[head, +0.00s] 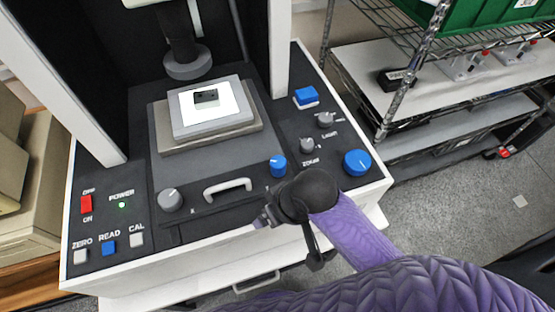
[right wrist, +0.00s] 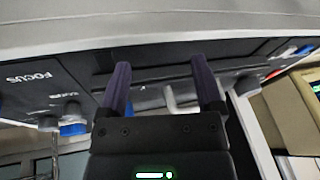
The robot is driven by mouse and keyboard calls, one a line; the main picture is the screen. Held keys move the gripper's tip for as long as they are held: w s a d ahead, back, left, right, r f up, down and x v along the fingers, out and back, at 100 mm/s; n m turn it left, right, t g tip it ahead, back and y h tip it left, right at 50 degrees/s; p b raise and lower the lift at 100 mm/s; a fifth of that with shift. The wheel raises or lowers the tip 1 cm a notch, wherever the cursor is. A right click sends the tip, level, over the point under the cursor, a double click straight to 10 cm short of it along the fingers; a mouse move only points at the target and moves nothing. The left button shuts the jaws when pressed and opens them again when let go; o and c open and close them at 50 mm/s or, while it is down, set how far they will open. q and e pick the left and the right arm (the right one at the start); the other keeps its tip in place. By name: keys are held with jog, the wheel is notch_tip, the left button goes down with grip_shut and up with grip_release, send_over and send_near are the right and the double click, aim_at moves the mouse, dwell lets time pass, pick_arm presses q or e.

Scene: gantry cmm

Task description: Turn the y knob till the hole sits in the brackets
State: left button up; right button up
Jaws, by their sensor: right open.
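A small blue knob (head: 277,165) stands on the dark panel right of the white handle (head: 228,187); no y label is readable beside it. A grey knob (head: 170,200) with a pointer line is left of the handle, near a small x mark. A black part (head: 206,96) lies on the white lit plate of the stage (head: 178,133); its hole is too small to judge. No brackets are visible. My right gripper (head: 264,215) is over the panel's front edge, below the small blue knob and apart from it. In the right wrist view its fingers (right wrist: 162,78) are spread and empty.
A large blue knob (head: 357,162), the grey zoom knob (head: 306,145) and the light knob (head: 326,119) are on the panel's right. Buttons and a red power switch (head: 86,203) are on the left. A lens column (head: 187,64) hangs over the stage. A wire shelf (head: 405,75) stands right.

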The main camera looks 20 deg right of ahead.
aim_at(279, 162)
jog(key=shift+n+g, duration=0.6)
jog(key=w+r, duration=0.1)
jog(key=w+a+r, duration=0.1)
jog(key=w, duration=0.1)
jog(key=w+a+r, duration=0.1)
jog(key=r, duration=0.1)
jog(key=shift+w, duration=0.2)
jog(key=w+d+r+h, duration=0.1)
jog(key=d+r, duration=0.1)
jog(key=w+d+r+m+g+h, duration=0.1)
jog(key=w+r, duration=0.1)
jog(key=w+d+r+h, duration=0.1)
jog(key=w+d+r, duration=0.1)
jog(key=r, duration=0.1)
jog(key=shift+w+d+m+g+p, duration=0.15)
jog(key=shift+d+m+g+p, duration=0.15)
jog(key=shift+d+p, duration=0.05)
notch_tip(279, 162, down, 9)
jog(key=b, duration=0.2)
jog(key=shift+f+b, duration=0.2)
jog(key=shift+b, duration=0.2)
jog(key=shift+f, duration=0.2)
pick_arm(q)
jog(key=shift+s+d+f, duration=0.15)
jog(key=shift+d+f, duration=0.05)
jog(key=shift+f, duration=0.85)
pick_arm(e)
jog(key=shift+c, duration=0.3)
